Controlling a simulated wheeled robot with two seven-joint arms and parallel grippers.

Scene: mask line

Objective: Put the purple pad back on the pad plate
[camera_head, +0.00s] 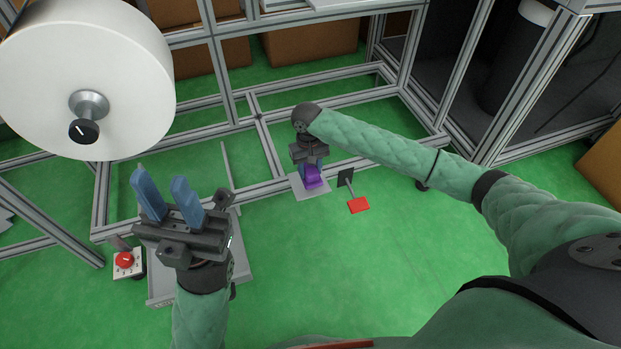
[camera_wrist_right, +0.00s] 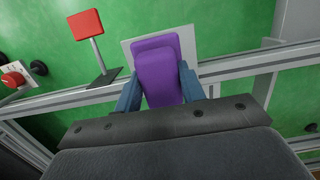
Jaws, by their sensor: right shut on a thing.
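The purple pad (camera_head: 313,178) is at my right gripper in the head view, over the light grey pad plate (camera_head: 305,192). In the right wrist view the purple pad (camera_wrist_right: 160,72) sits between the two blue fingers of my right gripper (camera_wrist_right: 158,90), with the pad plate (camera_wrist_right: 188,42) behind it. My right gripper (camera_head: 312,163) is shut on the pad. I cannot tell whether the pad touches the plate. My left gripper (camera_head: 167,197) is empty, its blue fingers apart and pointing up, at the left.
A red square on a stem (camera_head: 358,205) stands right of the plate and also shows in the right wrist view (camera_wrist_right: 86,25). A metal frame (camera_head: 265,135) runs behind. A big white roll (camera_head: 85,75) hangs upper left. A red button box (camera_head: 125,262) is lower left.

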